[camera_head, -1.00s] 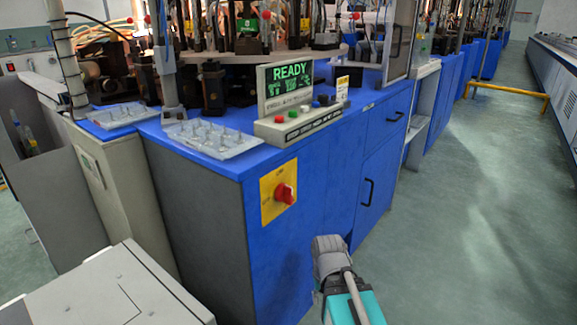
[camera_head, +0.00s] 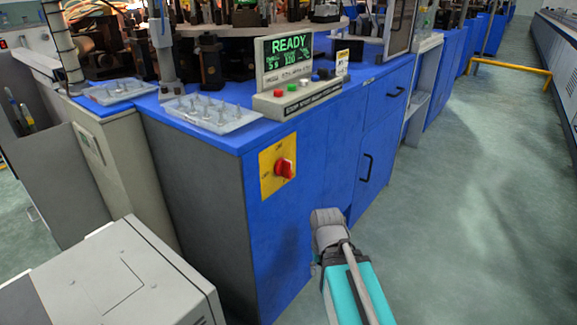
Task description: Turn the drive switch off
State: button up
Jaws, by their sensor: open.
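The drive switch is a red rotary knob (camera_head: 285,169) on a yellow plate (camera_head: 268,182), on the front of a blue machine cabinet (camera_head: 325,160) near its left corner. Its handle looks roughly upright. The plate's lettering is too small to read. My arm, grey and teal, reaches in from the bottom edge, right of and below the switch, with a gap between them in the picture. No gripper fingers show, and nothing touches the knob.
A display (camera_head: 288,62) above the switch reads READY. A control box (camera_head: 297,100) with coloured buttons stands before it. A clear tray (camera_head: 210,113) of pegs lies left on the blue top. A light grey cabinet (camera_head: 125,285) stands front left. Floor (camera_head: 460,220) is open at right.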

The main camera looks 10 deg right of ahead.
notch_tip(320, 180, up, 16)
jog(key=p, duration=1.5)
jog(key=shift+d+f, duration=0.1)
jog(key=shift+d, duration=0.05)
